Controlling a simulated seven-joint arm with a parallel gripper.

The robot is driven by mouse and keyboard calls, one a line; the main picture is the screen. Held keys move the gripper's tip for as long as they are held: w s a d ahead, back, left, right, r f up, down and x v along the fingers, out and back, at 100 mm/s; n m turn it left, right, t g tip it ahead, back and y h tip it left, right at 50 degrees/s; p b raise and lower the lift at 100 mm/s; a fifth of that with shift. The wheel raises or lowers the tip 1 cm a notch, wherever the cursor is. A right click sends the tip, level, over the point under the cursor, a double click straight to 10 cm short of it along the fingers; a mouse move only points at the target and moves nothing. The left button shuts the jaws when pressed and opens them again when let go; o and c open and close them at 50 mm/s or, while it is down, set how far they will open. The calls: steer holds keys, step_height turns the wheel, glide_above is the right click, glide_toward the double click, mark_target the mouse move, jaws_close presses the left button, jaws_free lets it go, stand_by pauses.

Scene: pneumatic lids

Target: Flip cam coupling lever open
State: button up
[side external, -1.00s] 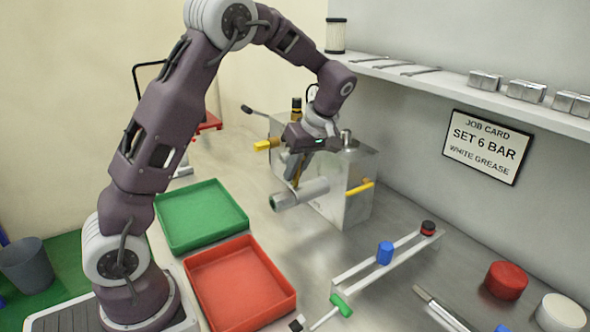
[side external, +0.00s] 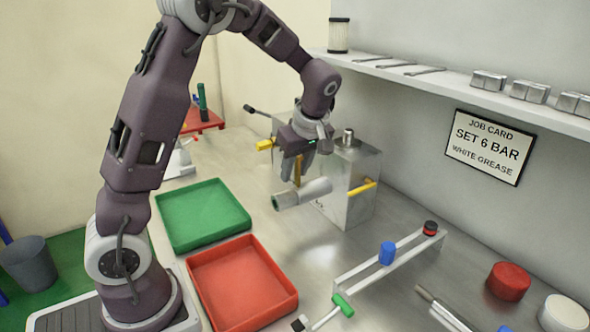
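The grey cylindrical coupling (side external: 302,194) sticks out toward the lower left from the metal block (side external: 348,210) on the bench. A short amber bar (side external: 298,170) stands just above it and looks like its cam lever, though my gripper partly covers it. My gripper (side external: 294,174) points down over the coupling, with its fingers around or beside the amber bar. I cannot tell whether they touch it or how far apart they are. Yellow handles show at the block's left (side external: 264,145) and right (side external: 361,187).
A green tray (side external: 247,222) and a red tray (side external: 292,304) lie left of the block. A rail (side external: 352,270) holding a blue piece stands in front at right. A shelf (side external: 450,85) runs along the wall.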

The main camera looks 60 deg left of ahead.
mark_target(302, 159)
steer(key=v, duration=0.7)
steer(key=shift+f, duration=0.1)
steer(key=shift+d, duration=0.2)
steer(key=s+d+r+m+t+h, duration=0.1)
steer(key=s+d+m+t+h, duration=0.1)
steer(key=s+d+m, duration=0.4)
steer(key=s+d+r+m+t+h, duration=0.1)
steer(key=s+d+m+t+h, duration=0.1)
steer(key=s+d+m, duration=0.5)
steer(key=s+m+t, duration=0.1)
steer(key=s+m, duration=0.4)
steer(key=s, duration=0.4)
steer(key=shift+s+d+r, duration=0.25)
steer(key=shift+d+r, duration=0.05)
